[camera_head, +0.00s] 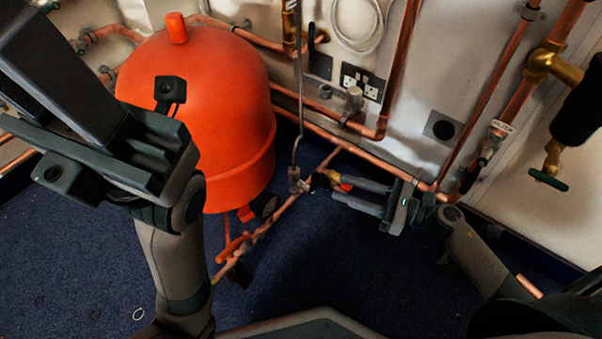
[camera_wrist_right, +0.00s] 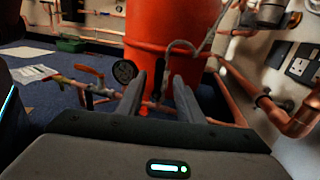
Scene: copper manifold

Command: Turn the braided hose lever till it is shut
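The braided hose (camera_head: 299,110) hangs down the wall beside the red tank and ends at a fitting on the low copper pipe. Brass and black valve parts (camera_head: 318,181) sit there, with a small red piece (camera_head: 346,187), seemingly the lever, between my right fingers. My right gripper (camera_head: 331,186) comes from the right, its two fingers apart around that piece; contact cannot be told. In the wrist view the right gripper (camera_wrist_right: 160,84) shows spread fingers, with the hose (camera_wrist_right: 184,46) behind them. My left gripper (camera_head: 85,135) is raised at upper left, close to the camera; its fingers are unclear.
The red tank (camera_head: 205,110) stands left of the valve. An orange lever (camera_head: 233,247) and a round gauge (camera_head: 265,205) are on the lower pipework. Copper pipes and a socket (camera_head: 361,81) line the wall. The blue carpet (camera_head: 70,250) is mostly clear.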

